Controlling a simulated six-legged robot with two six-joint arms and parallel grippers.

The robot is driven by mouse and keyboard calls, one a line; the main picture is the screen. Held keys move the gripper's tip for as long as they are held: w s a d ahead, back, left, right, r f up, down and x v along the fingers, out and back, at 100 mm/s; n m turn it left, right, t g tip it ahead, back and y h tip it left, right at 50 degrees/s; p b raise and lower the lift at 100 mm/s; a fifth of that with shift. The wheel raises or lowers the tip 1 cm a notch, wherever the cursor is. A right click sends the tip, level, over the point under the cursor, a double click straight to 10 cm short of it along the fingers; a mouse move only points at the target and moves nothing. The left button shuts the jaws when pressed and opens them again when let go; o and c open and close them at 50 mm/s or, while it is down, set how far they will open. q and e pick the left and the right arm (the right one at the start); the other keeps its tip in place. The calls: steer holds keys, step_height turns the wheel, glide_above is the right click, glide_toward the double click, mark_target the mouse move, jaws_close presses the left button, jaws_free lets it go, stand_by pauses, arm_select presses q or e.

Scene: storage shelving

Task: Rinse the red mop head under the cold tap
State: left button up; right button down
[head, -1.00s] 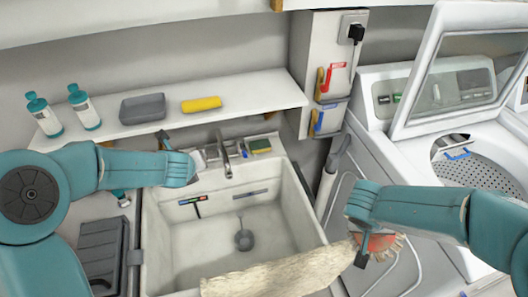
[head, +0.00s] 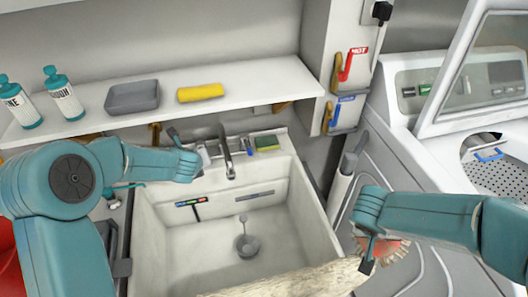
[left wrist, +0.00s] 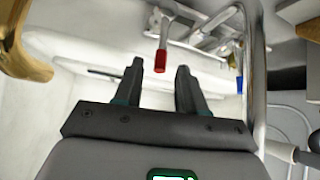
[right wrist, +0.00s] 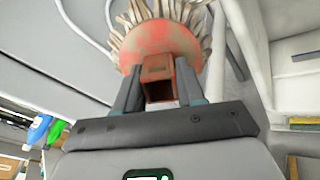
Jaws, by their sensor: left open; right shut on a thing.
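The red mop head (right wrist: 160,45), a red disc with pale strands and a square socket, is gripped in my right gripper (right wrist: 157,92). In the head view the mop head (head: 393,246) is right of the sink, outside it. The metal tap (head: 226,150) stands at the back of the white sink (head: 180,245). My left gripper (left wrist: 155,80) is open and empty beside the tap. In the left wrist view, a red-tipped lever (left wrist: 161,55) lies just beyond and between its fingers. A blue-tipped lever (left wrist: 239,78) is further right. The left fingertips are largely hidden in the head view.
A shelf (head: 240,100) above the sink holds bottles, a grey tray (head: 132,96) and a yellow roll (head: 200,92). Red (head: 346,68) and blue (head: 335,112) wall tags hang right of it. A washing machine (head: 450,130) stands right. A pale rough strip (head: 300,281) crosses the sink front.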

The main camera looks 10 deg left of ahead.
arm_select(q)
steer(key=x, duration=0.5)
steer(key=shift+w+f, duration=0.2)
steer(key=shift+w, duration=0.05)
steer(key=shift+s+r, duration=0.1)
jaws_close()
